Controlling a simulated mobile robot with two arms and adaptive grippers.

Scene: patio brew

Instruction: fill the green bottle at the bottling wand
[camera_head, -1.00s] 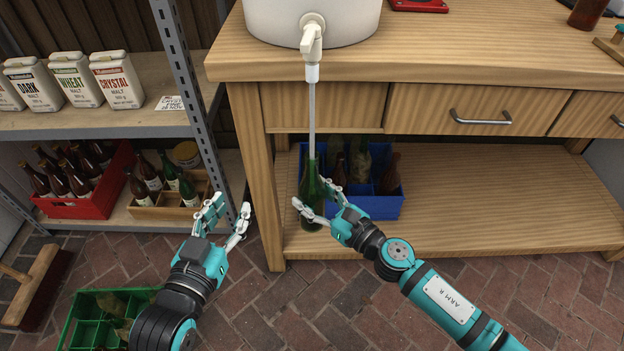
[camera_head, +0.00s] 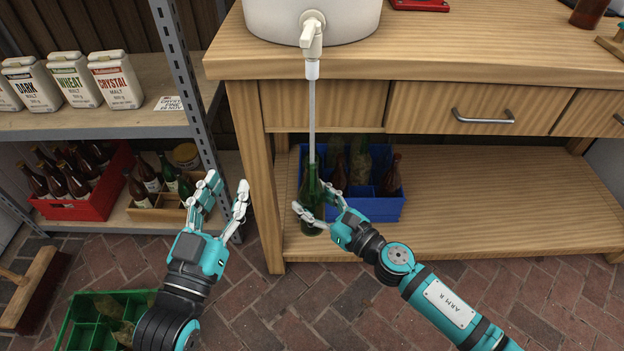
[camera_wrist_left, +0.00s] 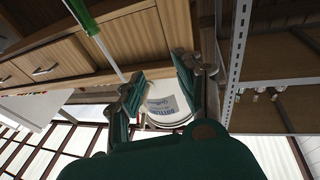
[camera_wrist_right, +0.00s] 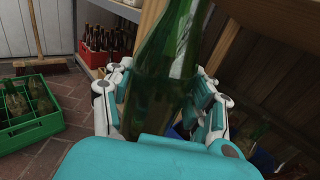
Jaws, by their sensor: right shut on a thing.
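The green bottle (camera_head: 311,190) is upright under the bottling wand (camera_head: 312,110), with the wand's lower end at or inside its neck. The wand hangs from the white spigot (camera_head: 312,38) on the white bucket (camera_head: 335,15). My right gripper (camera_head: 318,212) is shut on the bottle's lower body. In the right wrist view the bottle (camera_wrist_right: 160,75) stands between the fingers, and its fill level is hard to tell. My left gripper (camera_head: 222,200) is open and empty, left of the bottle. The left wrist view shows its spread fingers (camera_wrist_left: 158,92) and the bucket (camera_wrist_left: 165,105) beyond.
A blue crate (camera_head: 375,208) with bottles stands on the bench's lower shelf behind the bottle. A green crate (camera_head: 75,335) is on the brick floor at left. A red crate (camera_head: 75,209) and wooden box (camera_head: 155,212) sit on the left rack. A metal post (camera_head: 180,75) rises near my left gripper.

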